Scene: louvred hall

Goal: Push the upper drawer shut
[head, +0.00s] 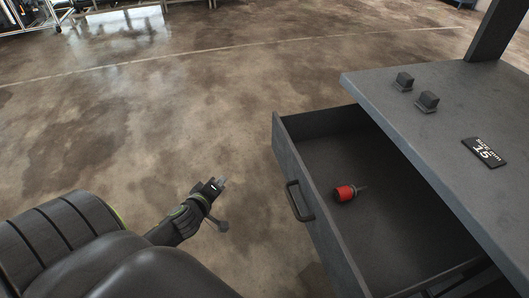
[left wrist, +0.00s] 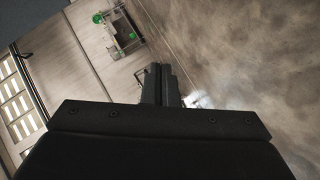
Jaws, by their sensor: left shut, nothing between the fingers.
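The upper drawer (head: 290,165) is pulled well out of a dark grey cabinet (head: 440,120) at the right of the head view. Its front carries a black bar handle (head: 299,201). In the left wrist view the shut fingers (left wrist: 162,84) point over open floor, and the drawer does not show there. My right gripper is not in view.
Two small dark blocks (head: 427,101) and a black plate marked 15 (head: 484,152) are on the cabinet top. A dark post (head: 497,30) rises at its back. The concrete floor (head: 150,120) left of the drawer is clear. A shelf unit (left wrist: 120,28) stands far off.

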